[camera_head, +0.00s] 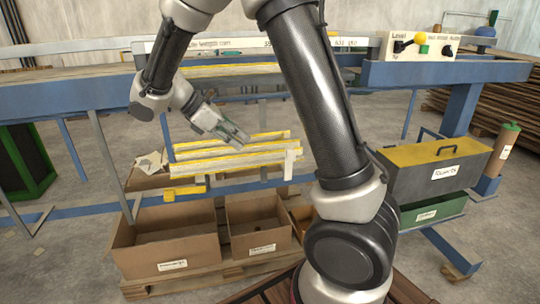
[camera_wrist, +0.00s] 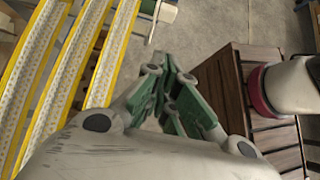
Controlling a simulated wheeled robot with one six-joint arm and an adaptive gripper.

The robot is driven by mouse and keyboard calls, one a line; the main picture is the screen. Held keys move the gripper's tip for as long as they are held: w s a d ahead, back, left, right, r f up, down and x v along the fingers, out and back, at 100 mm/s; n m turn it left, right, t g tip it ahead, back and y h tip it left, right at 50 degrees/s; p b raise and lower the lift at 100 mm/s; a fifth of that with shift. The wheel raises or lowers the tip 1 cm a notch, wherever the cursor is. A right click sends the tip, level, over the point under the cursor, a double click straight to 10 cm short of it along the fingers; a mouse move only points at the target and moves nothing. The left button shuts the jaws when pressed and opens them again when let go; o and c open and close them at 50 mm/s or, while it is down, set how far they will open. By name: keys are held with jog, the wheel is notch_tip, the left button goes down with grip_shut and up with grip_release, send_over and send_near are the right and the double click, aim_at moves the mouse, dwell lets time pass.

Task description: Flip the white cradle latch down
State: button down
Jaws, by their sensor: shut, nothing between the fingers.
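The white cradle latch (camera_head: 289,164) stands upright at the right end of the yellow-edged strips (camera_head: 225,163) in the head view. My gripper (camera_head: 238,136) is shut and empty. It hangs above the strips, to the left of the latch and a little higher, apart from it. In the wrist view my gripper's green fingers (camera_wrist: 168,76) are together, beside the long yellow-edged strips (camera_wrist: 62,75). A small pale piece (camera_wrist: 148,10) near the top of that view may be the latch; I cannot tell for sure.
Cardboard boxes (camera_head: 170,252) stand on a pallet below the strips. A blue frame rail (camera_head: 75,96) runs behind. A grey case with a yellow top (camera_head: 440,175) and a control panel (camera_head: 422,45) are at the right. A slatted wooden surface (camera_wrist: 228,85) shows in the wrist view.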

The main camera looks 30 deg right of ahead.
jog(key=d+r+x, duration=0.2)
jog(key=x, duration=1.1)
jog(key=shift+s, duration=0.3)
jog(key=shift+r, duration=0.1)
